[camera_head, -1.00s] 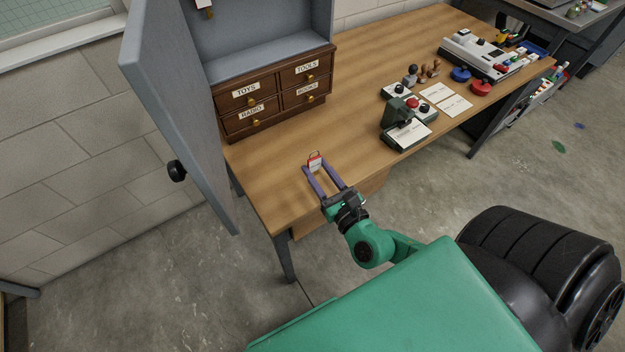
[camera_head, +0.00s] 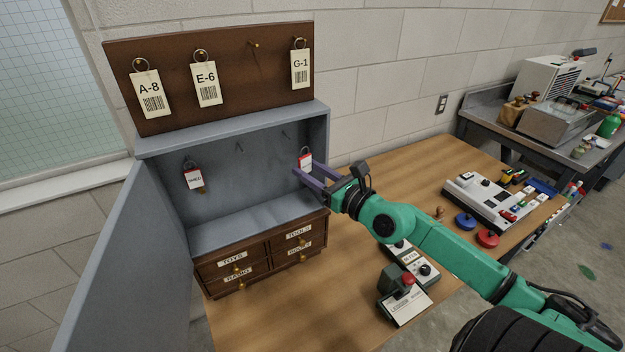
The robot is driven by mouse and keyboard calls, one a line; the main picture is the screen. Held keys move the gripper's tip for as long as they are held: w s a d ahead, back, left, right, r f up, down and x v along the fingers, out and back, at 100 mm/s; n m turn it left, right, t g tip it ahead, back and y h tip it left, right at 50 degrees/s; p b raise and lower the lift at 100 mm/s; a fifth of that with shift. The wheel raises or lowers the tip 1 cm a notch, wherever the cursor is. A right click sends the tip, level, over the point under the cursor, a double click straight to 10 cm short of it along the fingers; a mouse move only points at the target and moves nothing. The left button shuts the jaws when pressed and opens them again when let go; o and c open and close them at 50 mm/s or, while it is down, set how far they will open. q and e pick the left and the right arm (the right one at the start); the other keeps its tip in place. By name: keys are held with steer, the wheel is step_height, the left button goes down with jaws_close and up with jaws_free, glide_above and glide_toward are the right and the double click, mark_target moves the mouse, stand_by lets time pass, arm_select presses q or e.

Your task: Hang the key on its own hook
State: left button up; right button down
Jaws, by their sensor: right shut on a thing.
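The key's red-and-white tag (camera_head: 305,161) shows at the fingertips of my right gripper (camera_head: 306,174), inside the open grey cabinet (camera_head: 262,212) near its right wall. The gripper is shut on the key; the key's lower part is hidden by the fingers. Another key with a red-and-white tag (camera_head: 194,179) hangs at the left of the cabinet's back wall. Two bare hooks show on the back wall, a middle one (camera_head: 239,147) and one further right (camera_head: 286,135). I cannot tell whether the held key touches any hook. My left gripper is not in view.
The cabinet door (camera_head: 130,270) stands open at the left. Above is a brown board (camera_head: 228,75) with tags A-8, E-6 and G-1. Small labelled drawers (camera_head: 265,262) lie below the cabinet space. A stamping device (camera_head: 404,297) and other items stand on the wooden table (camera_head: 345,305).

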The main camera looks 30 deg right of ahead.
steer(key=shift+w+a+r, duration=0.15)
steer(key=shift+w+a, duration=0.05)
steer(key=shift+w, duration=0.3)
steer(key=shift+w+d+f, duration=0.2)
steer(key=shift+w+d, duration=0.05)
steer(key=shift+w, duration=0.35)
steer(key=shift+w+d+f, duration=0.2)
steer(key=shift+w, duration=0.4)
steer(key=shift+d+f+b+x, duration=0.1)
steer(key=shift+d+b+x, duration=0.05)
steer(key=shift+b+x, duration=0.55)
steer(key=shift+d+f+b+x, duration=0.1)
steer(key=shift+d+b+x, duration=0.2)
steer(key=shift+x, duration=0.55)
steer(key=shift+d+b+x, duration=0.1)
steer(key=shift+b+x, duration=0.5)
steer(key=shift+x, duration=0.2)
steer(key=shift+w+f, duration=0.2)
steer(key=shift+w, duration=0.1)
arm_select(q)
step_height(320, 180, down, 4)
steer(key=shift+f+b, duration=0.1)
steer(key=shift+b, duration=0.3)
arm_select(e)
steer(key=shift+w+f, duration=0.1)
steer(key=shift+w, duration=0.25)
